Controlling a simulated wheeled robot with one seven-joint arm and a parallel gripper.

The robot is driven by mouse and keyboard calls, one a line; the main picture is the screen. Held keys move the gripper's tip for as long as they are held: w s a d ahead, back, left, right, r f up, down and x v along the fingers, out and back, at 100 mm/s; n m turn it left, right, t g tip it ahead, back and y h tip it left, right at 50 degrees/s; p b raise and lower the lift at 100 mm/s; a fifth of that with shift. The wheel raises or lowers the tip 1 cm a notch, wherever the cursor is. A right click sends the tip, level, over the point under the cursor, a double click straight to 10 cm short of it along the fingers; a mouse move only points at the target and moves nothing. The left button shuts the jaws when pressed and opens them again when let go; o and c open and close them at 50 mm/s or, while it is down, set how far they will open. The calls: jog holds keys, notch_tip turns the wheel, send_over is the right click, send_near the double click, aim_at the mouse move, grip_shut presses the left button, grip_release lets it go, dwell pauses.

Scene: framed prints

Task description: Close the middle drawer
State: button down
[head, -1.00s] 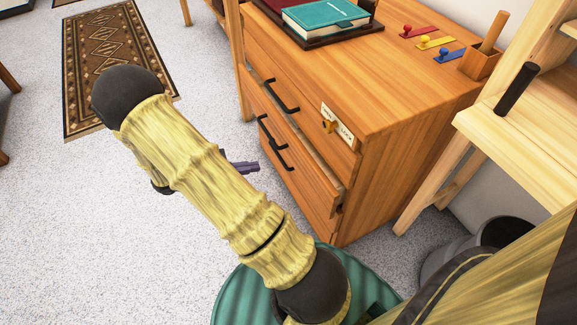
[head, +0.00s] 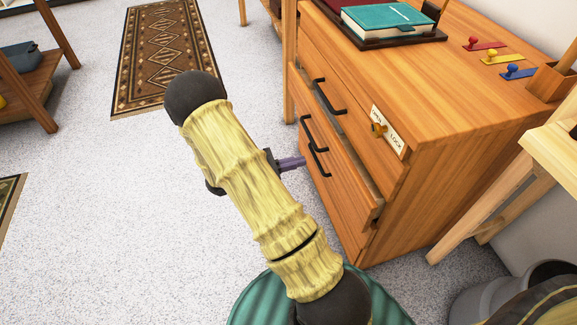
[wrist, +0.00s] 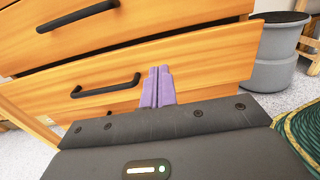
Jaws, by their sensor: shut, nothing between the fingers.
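The wooden cabinet (head: 440,135) has a closed-looking top drawer. The middle drawer (head: 345,180) sticks out a little, with a narrow gap along its top edge. Its front shows in the wrist view (wrist: 210,65), with a black bar handle (wrist: 105,87). My gripper (head: 303,162) has purple fingers pressed together, empty. They point at the cabinet front. In the wrist view the fingertips (wrist: 158,70) are in front of the middle drawer front, right of its handle. I cannot tell whether they touch it. My gripper hides the area below.
A teal book (head: 388,18) and colored sliders (head: 500,57) are on the cabinet top. A light wooden desk (head: 553,150) stands at right. A grey bin (head: 540,290) stands below it. A patterned rug (head: 170,55) lies at the back left.

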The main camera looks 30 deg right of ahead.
aim_at(339, 152)
jog(key=b+x, duration=0.4)
jog(key=x, duration=0.4)
jog(key=shift+d+f, duration=0.2)
jog(key=shift+d, duration=0.15)
jog(key=shift+s+d+r+b, duration=0.1)
jog(key=shift+d+b, duration=0.25)
jog(key=shift+d, duration=0.1)
jog(key=shift+r, duration=0.1)
jog(key=shift+d, duration=0.15)
